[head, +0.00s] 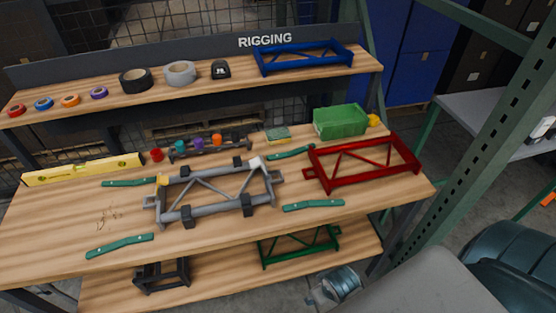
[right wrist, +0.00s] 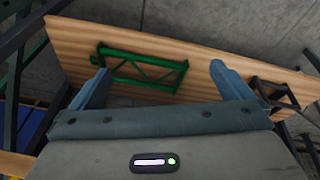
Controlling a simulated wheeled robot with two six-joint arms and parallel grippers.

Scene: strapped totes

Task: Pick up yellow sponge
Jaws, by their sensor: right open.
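A small flat block with a green top and a yellowish edge (head: 277,134) lies at the back of the workbench, left of the green bin; it looks like a sponge. A small yellow object (head: 374,120) sits just right of the bin, partly hidden, and I cannot tell what it is. My right gripper (right wrist: 160,82) is open with nothing between its fingers. In the right wrist view, a shelf board with a green frame (right wrist: 140,68) lies beyond the fingers, and no sponge shows. My left gripper is not in view.
A raised shelf behind holds tape rolls and a blue frame (head: 303,58). A green post (head: 480,140) stands at right.

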